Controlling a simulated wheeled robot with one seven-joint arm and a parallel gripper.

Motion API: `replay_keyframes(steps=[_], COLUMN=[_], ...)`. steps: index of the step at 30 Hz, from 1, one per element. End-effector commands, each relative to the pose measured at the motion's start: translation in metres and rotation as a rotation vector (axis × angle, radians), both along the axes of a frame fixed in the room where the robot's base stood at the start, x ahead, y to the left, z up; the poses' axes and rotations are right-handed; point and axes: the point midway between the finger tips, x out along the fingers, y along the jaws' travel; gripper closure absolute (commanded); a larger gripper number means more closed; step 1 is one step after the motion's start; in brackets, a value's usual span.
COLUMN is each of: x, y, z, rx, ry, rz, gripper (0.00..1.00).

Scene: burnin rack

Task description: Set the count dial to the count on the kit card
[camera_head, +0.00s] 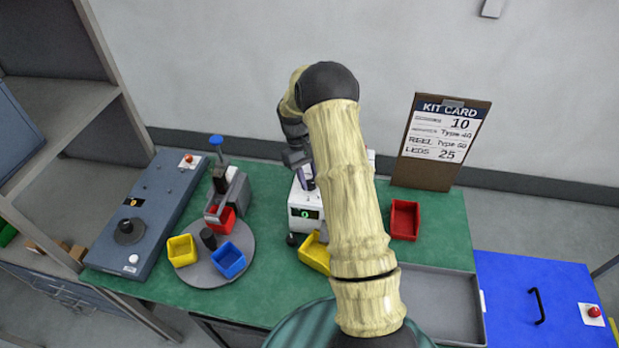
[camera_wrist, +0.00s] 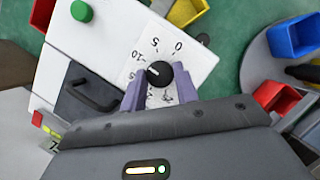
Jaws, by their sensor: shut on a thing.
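The count dial (camera_wrist: 163,74) is a black knob on a white machine, with 0, 5, 10 and further marks around it. Its white pointer line faces left and slightly up, near the 10 side; the exact mark is unclear. My gripper (camera_wrist: 160,86) has its purple fingers shut on the dial, one on each side. In the head view the white machine (camera_head: 303,222) is partly hidden by my arm, and its display shows a green 0. The kit card (camera_head: 443,135) stands on a clipboard and reads 10 in its top row, LEDS 25 in its bottom row; the small labels are blurred.
A green button (camera_wrist: 81,11) and a black handle (camera_wrist: 92,97) are on the machine top. A turntable (camera_head: 190,271) with coloured bins is left. A red bin (camera_head: 404,219), a grey tray (camera_head: 455,308) and a blue lidded box (camera_head: 535,290) are right. A yellow bin (camera_head: 314,254) is in front.

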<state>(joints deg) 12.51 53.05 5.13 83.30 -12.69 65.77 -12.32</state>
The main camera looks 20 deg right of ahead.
Motion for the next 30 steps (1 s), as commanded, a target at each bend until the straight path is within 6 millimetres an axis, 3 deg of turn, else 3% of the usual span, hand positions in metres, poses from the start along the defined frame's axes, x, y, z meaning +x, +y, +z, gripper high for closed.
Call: replay_keyframes(steps=[5, 6, 9, 22, 30], x=[0.003, 0.003, 0.003, 0.004, 0.021], y=[-0.001, -0.001, -0.001, 0.000, 0.004], z=[0.003, 0.003, 0.002, 0.006, 0.044], rx=[-0.002, -0.002, -0.002, -0.001, -0.001], ry=[-0.012, -0.012, -0.010, -0.004, -0.008], rz=[0.000, 0.000, -0.001, -0.001, -0.001], gripper=[0.93, 0.68, 0.49, 0.49, 0.49])
